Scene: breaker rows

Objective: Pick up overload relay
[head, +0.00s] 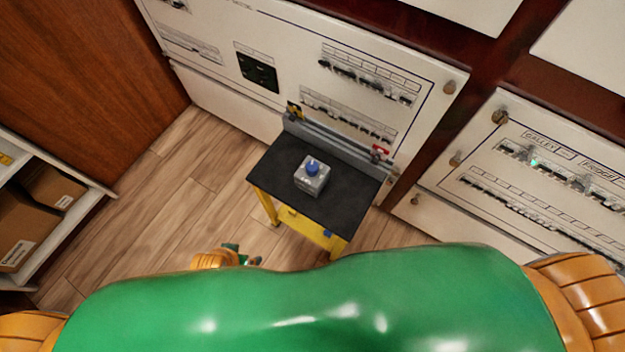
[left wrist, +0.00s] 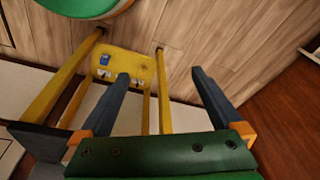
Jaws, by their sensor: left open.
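A grey box with a round blue knob on top (head: 312,174), which looks like the overload relay, sits upright on the black top of a small yellow-legged workbench (head: 270,185) in the head view. My left gripper (head: 250,259) shows only partly at the bottom of the head view, below and left of the bench and apart from the box. In the left wrist view my left gripper (left wrist: 160,73) is open and empty, with the bench's yellow legs and panel beyond its fingers. The relay does not show in that view. My right gripper is not in view.
White breaker panels (head: 385,35) stand behind and right of the bench. A grey rail (head: 335,142) edges the bench's back, with a red item (head: 380,152) at its right end. A shelf with cardboard boxes (head: 25,225) is at left. Wood floor (head: 150,205) is clear between.

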